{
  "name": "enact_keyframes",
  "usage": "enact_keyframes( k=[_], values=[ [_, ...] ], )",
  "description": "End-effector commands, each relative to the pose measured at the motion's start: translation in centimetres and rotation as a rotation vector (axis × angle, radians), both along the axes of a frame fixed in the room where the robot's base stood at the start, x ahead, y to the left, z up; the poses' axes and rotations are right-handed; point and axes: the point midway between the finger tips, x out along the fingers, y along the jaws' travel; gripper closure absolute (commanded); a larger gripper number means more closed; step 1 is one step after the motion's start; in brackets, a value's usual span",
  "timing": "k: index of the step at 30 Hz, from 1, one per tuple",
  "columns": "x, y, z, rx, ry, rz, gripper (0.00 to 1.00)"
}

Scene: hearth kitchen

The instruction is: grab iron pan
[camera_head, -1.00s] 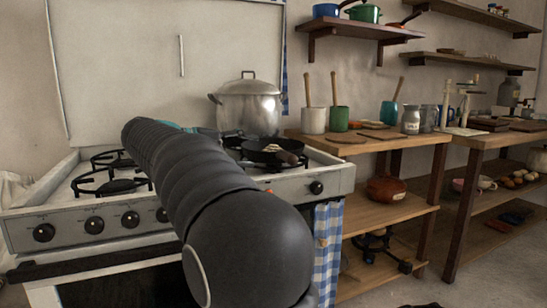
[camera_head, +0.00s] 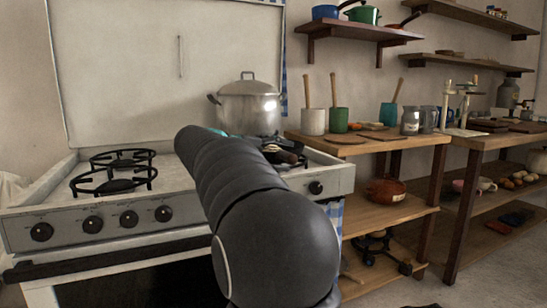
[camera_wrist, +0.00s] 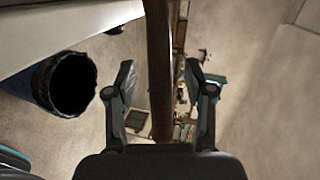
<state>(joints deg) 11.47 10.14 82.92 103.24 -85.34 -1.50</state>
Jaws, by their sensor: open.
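The iron pan (camera_head: 287,157) is on the right side of the stove, in front of the steel pot. In the head view my gripper is mostly hidden behind the arm, near the pot's left side.
The lidded steel pot (camera_head: 249,108) stands behind the pan. The left burners (camera_head: 120,172) are empty. A wooden side table (camera_head: 372,143) with utensil cups is right of the stove. A black round opening (camera_wrist: 73,84) shows at left in the wrist view.

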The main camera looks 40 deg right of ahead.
Motion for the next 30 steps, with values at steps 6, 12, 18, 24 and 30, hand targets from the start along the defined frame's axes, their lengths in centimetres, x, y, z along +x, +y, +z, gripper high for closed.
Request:
enact_keyframes(
  k=[6, 12, 18, 24, 30],
  values=[
    [0.0, 0.0, 0.0, 0.0, 0.0, 0.0, 0.64],
    [0.0, 0.0, 0.0, 0.0, 0.0, 0.0, 1.0],
    [0.0, 0.0, 0.2, -0.004, -0.005, 0.0, 1.0],
    [0.0, 0.0, 0.4, -0.003, -0.005, 0.0, 1.0],
    [0.0, 0.0, 2.1, -0.003, -0.007, 0.0, 1.0]
  ],
)
